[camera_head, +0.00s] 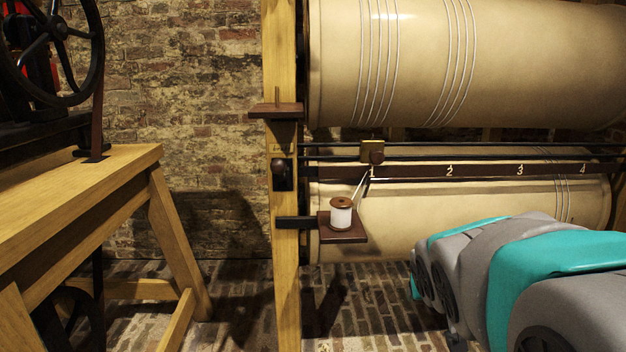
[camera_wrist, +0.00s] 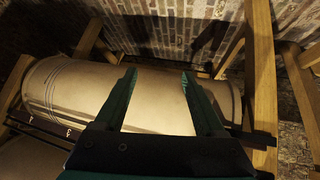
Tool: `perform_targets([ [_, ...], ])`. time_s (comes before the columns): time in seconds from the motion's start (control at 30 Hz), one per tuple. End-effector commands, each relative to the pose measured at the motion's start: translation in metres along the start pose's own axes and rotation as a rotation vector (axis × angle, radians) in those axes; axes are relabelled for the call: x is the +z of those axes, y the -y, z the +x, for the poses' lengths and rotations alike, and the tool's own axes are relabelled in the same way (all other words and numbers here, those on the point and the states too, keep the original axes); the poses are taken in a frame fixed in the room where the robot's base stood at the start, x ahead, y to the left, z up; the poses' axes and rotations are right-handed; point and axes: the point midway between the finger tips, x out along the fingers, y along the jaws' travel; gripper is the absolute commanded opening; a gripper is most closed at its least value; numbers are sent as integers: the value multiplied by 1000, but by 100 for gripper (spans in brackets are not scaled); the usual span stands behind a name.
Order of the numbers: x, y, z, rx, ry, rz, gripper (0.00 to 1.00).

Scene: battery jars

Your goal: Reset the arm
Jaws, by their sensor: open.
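My gripper (camera_wrist: 158,82) shows in the wrist view with its two teal fingers spread apart and nothing between them. It is above a large cream roller (camera_wrist: 70,85), which lies behind and below the fingers. In the head view my grey and teal arm reaches in from the lower right, in front of the lower roller (camera_head: 400,215). My fingers are hidden in the head view.
A wooden post (camera_head: 283,200) carries a small bracket with a white spool (camera_head: 341,214). A numbered dark rail (camera_head: 480,171) and a brass-coloured carriage (camera_head: 372,151) run before the rollers. A wooden bench (camera_head: 80,190) stands left. Brick floor between is clear.

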Motion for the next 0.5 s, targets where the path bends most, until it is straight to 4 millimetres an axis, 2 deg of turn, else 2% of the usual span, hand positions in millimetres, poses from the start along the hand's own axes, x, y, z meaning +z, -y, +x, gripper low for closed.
perform_targets([
  [0.03,28,0,-13,-10,98,-2,72],
  [0.1,77,2,-26,-29,252,-12,72],
  [0.2,138,10,-55,-73,450,-36,72],
  [0.3,189,18,-86,-121,619,-65,72],
  [0.4,225,25,-113,-165,750,-93,72],
  [0.5,246,29,-132,-196,828,-113,72],
])
